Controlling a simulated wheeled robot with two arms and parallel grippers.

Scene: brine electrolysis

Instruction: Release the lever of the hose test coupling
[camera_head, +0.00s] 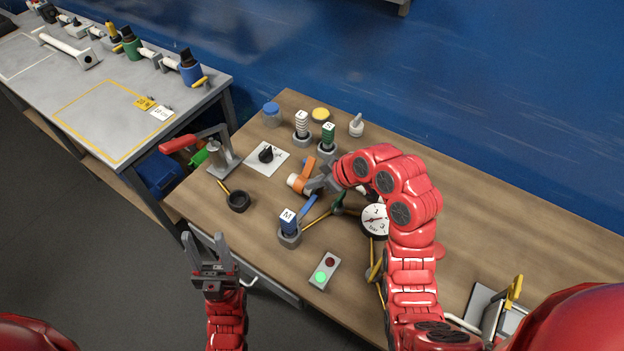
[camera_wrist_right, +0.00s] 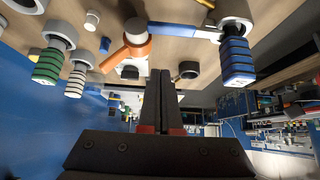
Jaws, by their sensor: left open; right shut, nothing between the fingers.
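An orange lever (camera_head: 308,170) sits on a pale round body that looks like the hose test coupling (camera_head: 294,181), in the middle of the table. In the right wrist view the orange lever (camera_wrist_right: 125,50) lies just beyond and left of my fingertips, angled beside a white round part (camera_wrist_right: 135,30). My right gripper (camera_head: 318,185) is shut and empty, close to the right of the coupling; its shut fingers show in the wrist view (camera_wrist_right: 161,76). Whether it touches the lever cannot be told. My left gripper (camera_head: 208,243) is open and empty, before the table's front edge.
A blue plug marked M (camera_head: 288,218) stands in a holder in front of the coupling. White (camera_head: 302,124) and green (camera_head: 328,135) plugs stand behind it. A dial gauge (camera_head: 376,220) is right, a black knob plate (camera_head: 265,157) left. The right tabletop is mostly clear.

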